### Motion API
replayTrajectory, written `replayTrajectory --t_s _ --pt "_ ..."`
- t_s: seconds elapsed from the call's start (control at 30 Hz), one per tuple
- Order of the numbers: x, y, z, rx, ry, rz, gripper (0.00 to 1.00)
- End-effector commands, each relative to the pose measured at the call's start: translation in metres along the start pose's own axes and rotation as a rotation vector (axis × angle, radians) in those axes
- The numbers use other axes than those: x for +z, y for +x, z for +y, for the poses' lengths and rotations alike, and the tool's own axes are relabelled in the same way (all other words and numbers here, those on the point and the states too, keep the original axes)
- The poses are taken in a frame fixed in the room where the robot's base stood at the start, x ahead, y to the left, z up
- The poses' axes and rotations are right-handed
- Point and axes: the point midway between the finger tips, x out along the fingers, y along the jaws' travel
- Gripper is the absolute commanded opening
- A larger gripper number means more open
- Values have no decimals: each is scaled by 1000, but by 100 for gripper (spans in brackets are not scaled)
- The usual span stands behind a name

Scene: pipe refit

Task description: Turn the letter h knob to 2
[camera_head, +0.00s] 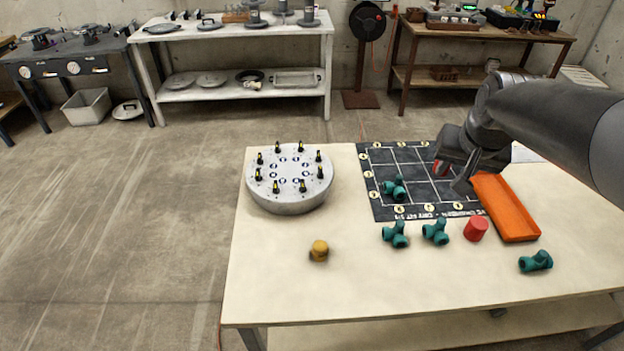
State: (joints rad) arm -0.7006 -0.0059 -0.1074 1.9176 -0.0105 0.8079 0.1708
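A round grey drum (290,204) stands on the left part of the table. Several black knobs with yellow marks stand in a ring on its top, such as a front knob (302,186) and a right knob (320,172). Small round labels sit inside the ring; the letters and numbers are too small to read, so I cannot tell which knob is h or where it points. My gripper (452,177) is over the right side of the black grid mat, well right of the drum. Its fingers look apart, with nothing seen between them.
The black grid mat (384,207) holds a teal pipe fitting (395,188). In front are teal fittings (395,234), a red cylinder (476,229) and a yellow fitting (319,250). An orange tray (505,208) lies right. The table's front left is mostly clear.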

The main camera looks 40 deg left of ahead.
Motion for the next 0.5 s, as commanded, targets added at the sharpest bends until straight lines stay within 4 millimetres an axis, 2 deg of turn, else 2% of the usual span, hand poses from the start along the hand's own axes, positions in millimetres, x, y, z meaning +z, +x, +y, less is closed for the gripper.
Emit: replayTrajectory --t_s 0.03,0.23,0.4,0.5 --pt "-9 16 -26 -10 -34 -11 33" --pt "-31 67 -123 -40 -139 -27 33" --pt "-29 111 -212 -60 -233 -36 33" --pt "-21 132 -257 -69 -280 -37 33"
